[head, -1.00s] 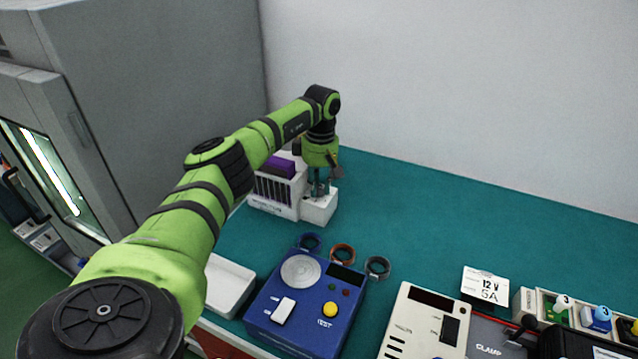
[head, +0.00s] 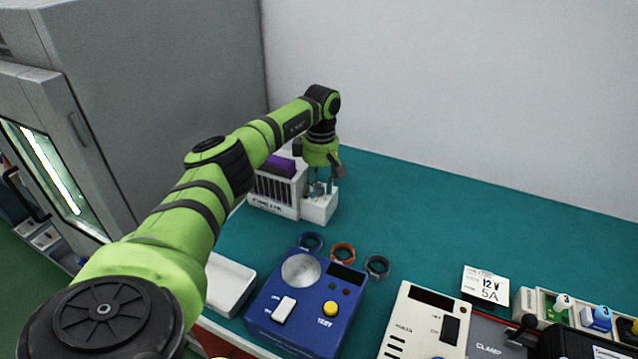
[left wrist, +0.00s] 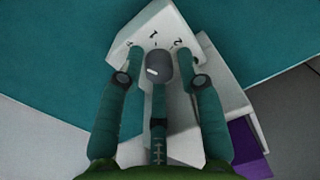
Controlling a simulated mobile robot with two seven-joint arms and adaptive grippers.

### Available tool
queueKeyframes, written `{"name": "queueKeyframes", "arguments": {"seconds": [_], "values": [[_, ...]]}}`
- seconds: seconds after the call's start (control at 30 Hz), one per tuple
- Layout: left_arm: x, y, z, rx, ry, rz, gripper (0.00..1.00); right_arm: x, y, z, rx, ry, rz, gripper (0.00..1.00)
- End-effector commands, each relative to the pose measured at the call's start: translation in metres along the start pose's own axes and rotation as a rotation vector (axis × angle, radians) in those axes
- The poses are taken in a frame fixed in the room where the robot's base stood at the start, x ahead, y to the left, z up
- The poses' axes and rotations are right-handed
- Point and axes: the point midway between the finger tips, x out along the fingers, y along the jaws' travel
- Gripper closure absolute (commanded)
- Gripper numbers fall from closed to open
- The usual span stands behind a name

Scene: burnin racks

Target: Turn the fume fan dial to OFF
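The fume fan unit (head: 268,188) is a white box with dark slots and a purple top, at the back left of the bench. Its dial is a dark grey knob (left wrist: 159,66) with a white mark, on a white face (left wrist: 150,22) with printed marks including 1 and 2. Which mark it points to is unclear. In the head view the dial is hidden by my left gripper (head: 321,188), which points down over the unit's low front part (head: 318,210). In the left wrist view its teal fingers stand around the knob, with gaps at both sides. My right gripper is out of view.
A blue tester (head: 305,310) with a yellow button, several rings (head: 342,253) and a white tray (head: 229,285) lie in front of the unit. A cream panel (head: 423,322) and a 12V 5A card (head: 486,287) are at right. The back right bench is clear.

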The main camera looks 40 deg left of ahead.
Motion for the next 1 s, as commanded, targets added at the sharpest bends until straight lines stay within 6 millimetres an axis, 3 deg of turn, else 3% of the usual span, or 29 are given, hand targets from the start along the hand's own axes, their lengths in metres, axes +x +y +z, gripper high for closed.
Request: {"name": "queueKeyframes", "arguments": {"seconds": [0.23, 0.5, 0.7, 1.0], "values": [[-0.018, 0.002, 0.000, 0.000, 0.000, 0.006, 0.64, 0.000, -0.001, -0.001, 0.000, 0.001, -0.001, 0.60], [-0.075, 0.001, 0.000, 0.000, -0.001, 0.006, 0.64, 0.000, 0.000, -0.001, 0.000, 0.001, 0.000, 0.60], [-0.108, 0.001, 0.000, -0.001, 0.000, 0.002, 0.64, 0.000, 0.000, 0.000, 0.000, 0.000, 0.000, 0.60], [-0.120, 0.000, 0.000, 0.000, 0.000, -0.001, 0.64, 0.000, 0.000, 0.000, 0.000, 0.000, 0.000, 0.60]]}}
